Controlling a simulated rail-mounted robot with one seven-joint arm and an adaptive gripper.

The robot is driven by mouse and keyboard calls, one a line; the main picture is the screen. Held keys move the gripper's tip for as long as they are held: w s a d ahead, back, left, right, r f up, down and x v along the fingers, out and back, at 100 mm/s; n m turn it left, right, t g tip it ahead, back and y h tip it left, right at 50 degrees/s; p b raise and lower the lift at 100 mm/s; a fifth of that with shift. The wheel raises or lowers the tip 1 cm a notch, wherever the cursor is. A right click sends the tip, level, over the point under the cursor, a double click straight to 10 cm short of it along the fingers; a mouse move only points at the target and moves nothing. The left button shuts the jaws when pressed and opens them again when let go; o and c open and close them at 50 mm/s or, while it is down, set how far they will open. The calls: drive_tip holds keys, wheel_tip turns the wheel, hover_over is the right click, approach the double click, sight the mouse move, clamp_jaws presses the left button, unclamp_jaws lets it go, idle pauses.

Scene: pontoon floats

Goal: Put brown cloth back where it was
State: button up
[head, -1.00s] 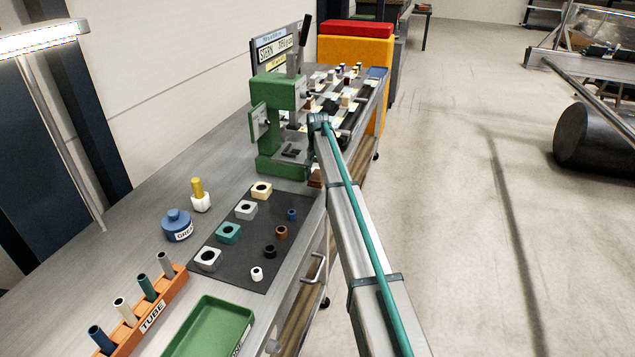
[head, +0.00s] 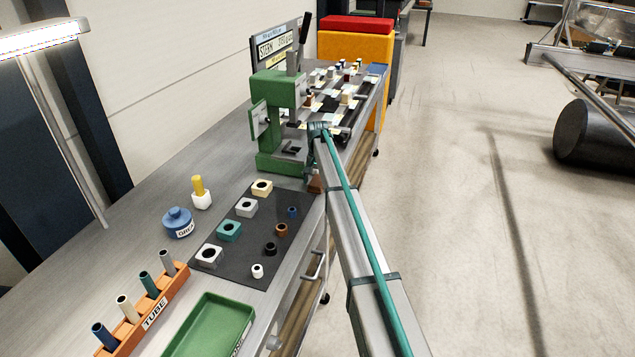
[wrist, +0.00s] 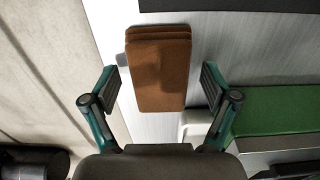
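The brown cloth (wrist: 160,70) is a folded, layered rectangle in the wrist view, over the grey metal bench near its edge. My gripper (wrist: 160,82) is open, with one finger to each side of the cloth and a visible gap on both sides. Whether the cloth rests on the bench or how far below the fingers it is, I cannot tell. In the head view only a small piece of the brown cloth (head: 315,184) shows beside my arm, which hides the rest and my gripper.
A green press (head: 275,125) stands just behind the cloth. A dark mat (head: 232,262) with several blocks and rings lies in front. A white object (wrist: 196,123) sits close to the cloth's lower right corner in the wrist view. Open floor (head: 450,220) lies to the right.

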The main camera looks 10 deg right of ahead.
sight(318, 181)
drive_tip(key=shift+r, duration=0.1)
wheel_tip(318, 181, up, 12)
drive_tip(key=b, duration=0.3)
idle(0.4)
drive_tip(key=s+d+f+m+h, duration=0.1)
drive_tip(key=s+d+f, duration=0.3)
drive_tip(key=d+f, duration=0.3)
drive_tip(key=s+d+f, duration=0.5)
drive_tip(key=d+f, duration=0.1)
drive_tip(key=f, duration=0.3)
drive_tip(key=s+a+f+n+g, duration=0.15)
drive_tip(key=s+a+f, duration=0.25)
drive_tip(key=s+f, duration=0.95)
drive_tip(key=s+a+f+n+g, duration=0.1)
drive_tip(key=s+a+f+g, duration=0.15)
drive_tip(key=s+f, duration=1.15)
drive_tip(key=s+a+f+n+g, duration=0.1)
drive_tip(key=s+a+f, duration=0.1)
drive_tip(key=s, duration=1.2)
drive_tip(key=s+a+f+n+g, duration=0.1)
drive_tip(key=s+a+f, duration=0.1)
drive_tip(key=s, duration=1.2)
drive_tip(key=s+a+f+n+y, duration=0.1)
drive_tip(key=s+a+f+n, duration=0.1)
drive_tip(key=s, duration=1.3)
drive_tip(key=shift+a+f+g, duration=0.15)
drive_tip(key=shift+a+g, duration=0.1)
drive_tip(key=shift+g, duration=0.15)
